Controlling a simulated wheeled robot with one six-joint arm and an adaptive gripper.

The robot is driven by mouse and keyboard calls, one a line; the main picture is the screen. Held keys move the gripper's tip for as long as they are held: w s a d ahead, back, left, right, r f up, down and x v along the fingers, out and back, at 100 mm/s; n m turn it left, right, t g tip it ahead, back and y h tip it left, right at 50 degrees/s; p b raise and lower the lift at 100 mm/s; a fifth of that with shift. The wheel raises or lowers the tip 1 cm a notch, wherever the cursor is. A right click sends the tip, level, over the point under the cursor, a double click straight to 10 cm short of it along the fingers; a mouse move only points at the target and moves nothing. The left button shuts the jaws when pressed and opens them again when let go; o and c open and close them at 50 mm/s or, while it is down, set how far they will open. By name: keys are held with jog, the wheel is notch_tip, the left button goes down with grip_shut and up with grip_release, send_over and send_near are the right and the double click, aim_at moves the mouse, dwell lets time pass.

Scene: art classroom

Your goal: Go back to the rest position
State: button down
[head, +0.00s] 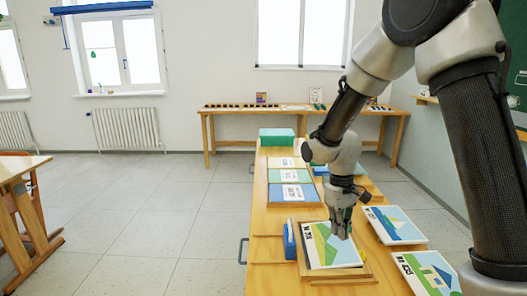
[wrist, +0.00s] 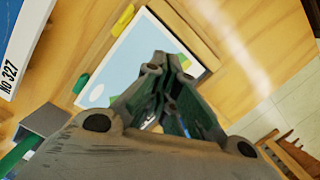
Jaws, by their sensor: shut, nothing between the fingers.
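My gripper (head: 341,228) points down over a picture card with green, blue and white areas (head: 318,250) near the front of the long wooden table (head: 262,226). The card lies on a wooden tray or frame (head: 341,272). In the wrist view, the fingers of my gripper (wrist: 158,62) meet above the card (wrist: 112,72), with nothing seen between them. I cannot tell whether the fingertips touch the card.
Picture cards (head: 396,224) and (head: 428,272) lie at the table's right edge. A blue object (head: 290,238) stands left of the tray. Labelled cards (head: 290,192) and a green box (head: 277,136) are farther back. The floor (head: 180,210) to the left is clear.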

jog(key=s+d+r+m+t, duration=0.2)
jog(key=s+d+r+t, duration=0.1)
jog(key=s+d+r, duration=0.4)
jog(key=s+d+r+m+t, duration=0.3)
jog(key=s+d+r, duration=0.4)
jog(key=s+r, duration=0.6)
jog(key=shift+s+d+r+y, duration=0.3)
jog(key=shift+s+d+r, duration=0.1)
jog(key=shift+r, duration=0.35)
